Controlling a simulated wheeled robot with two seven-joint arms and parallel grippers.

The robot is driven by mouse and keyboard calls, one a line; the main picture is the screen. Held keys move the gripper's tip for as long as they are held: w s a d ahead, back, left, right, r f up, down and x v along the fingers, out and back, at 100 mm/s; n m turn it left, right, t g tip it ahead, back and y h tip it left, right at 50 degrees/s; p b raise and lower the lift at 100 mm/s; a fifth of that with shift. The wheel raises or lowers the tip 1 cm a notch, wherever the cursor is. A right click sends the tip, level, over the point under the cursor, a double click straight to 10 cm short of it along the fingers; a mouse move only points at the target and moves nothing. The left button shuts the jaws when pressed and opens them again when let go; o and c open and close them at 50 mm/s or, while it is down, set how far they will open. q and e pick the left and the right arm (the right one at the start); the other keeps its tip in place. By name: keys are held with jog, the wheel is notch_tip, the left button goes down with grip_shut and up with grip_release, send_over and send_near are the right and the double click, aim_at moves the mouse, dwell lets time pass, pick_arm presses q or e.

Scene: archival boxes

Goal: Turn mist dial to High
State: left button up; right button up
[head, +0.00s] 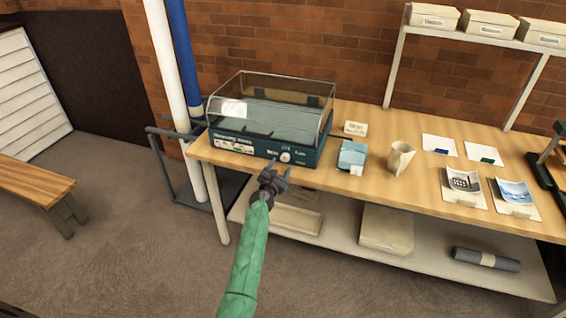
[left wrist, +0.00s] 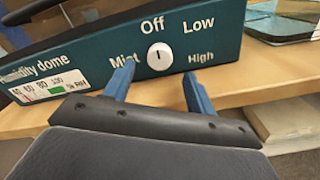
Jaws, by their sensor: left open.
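The humidity dome (head: 268,115) is a teal box with a clear lid, standing at the left end of the wooden table. Its white round mist dial (head: 285,157) is on the front face; it also shows in the left wrist view (left wrist: 159,57). The labels Off, Low and High run from above the dial to its lower right. The small dark mark on the dial appears to point up, towards Off. My left gripper (head: 279,168) is open and empty just in front of the dial. In the left wrist view its blue fingers (left wrist: 158,88) are spread below and either side of the dial, apart from it.
A blue box (head: 352,156) and a beige cup (head: 401,158) stand right of the dome on the table (head: 378,183). Cards and prints lie further right. A white pipe (head: 173,75) and a blue pipe rise behind the table's left end. A lower shelf (head: 335,245) holds boxes.

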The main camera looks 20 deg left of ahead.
aim_at(284, 160)
pick_arm(q)
jog(key=shift+w, duration=2.15)
pick_arm(e)
jog(key=shift+w+r, duration=0.15)
jog(key=shift+r, duration=0.15)
pick_arm(q)
jog(key=c, duration=1)
pick_arm(e)
jog(key=shift+f, duration=0.1)
